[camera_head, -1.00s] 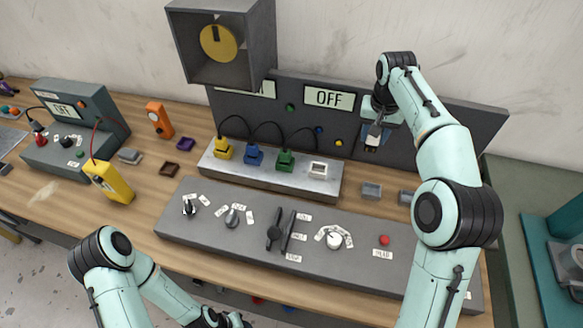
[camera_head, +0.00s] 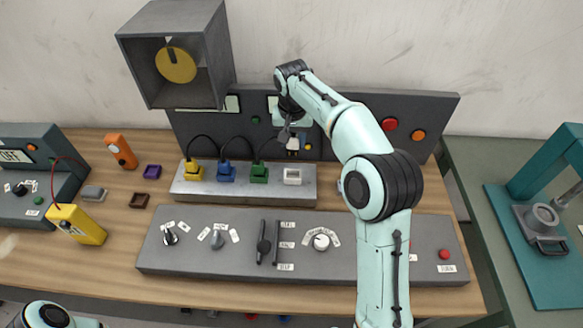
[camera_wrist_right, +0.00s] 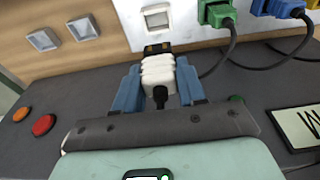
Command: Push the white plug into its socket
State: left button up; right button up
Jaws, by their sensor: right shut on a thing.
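My right gripper (camera_head: 289,138) is shut on the white plug, which shows small in the head view (camera_head: 293,143). In the right wrist view the white plug (camera_wrist_right: 158,72) sits between the two blue fingers (camera_wrist_right: 157,88), with its dark prongs toward the white socket (camera_wrist_right: 157,18). A gap shows between prongs and socket. In the head view the white socket (camera_head: 292,176) is the rightmost on the light metal strip (camera_head: 240,194), and the plug is above and behind it. My left gripper is out of view.
Green (camera_head: 259,173), blue (camera_head: 226,172) and yellow (camera_head: 193,171) plugs with black cables sit in the strip left of the white socket. A dark upright panel (camera_head: 440,115) stands behind. A control panel (camera_head: 180,258) with knobs and levers lies in front.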

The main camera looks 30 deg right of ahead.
aim_at(293, 149)
jog(key=f, duration=0.5)
jog(key=shift+s+b, duration=0.3)
jog(key=shift+w+f, duration=0.1)
jog(key=shift+f, duration=0.2)
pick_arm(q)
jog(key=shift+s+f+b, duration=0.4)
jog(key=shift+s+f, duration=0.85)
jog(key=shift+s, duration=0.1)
pick_arm(e)
jog(key=shift+w+f, duration=0.1)
jog(key=shift+f, duration=2.65)
jog(key=shift+f, duration=0.1)
jog(key=shift+f, duration=0.15)
jog(key=o, duration=1.1)
jog(key=shift+c, duration=0.2)
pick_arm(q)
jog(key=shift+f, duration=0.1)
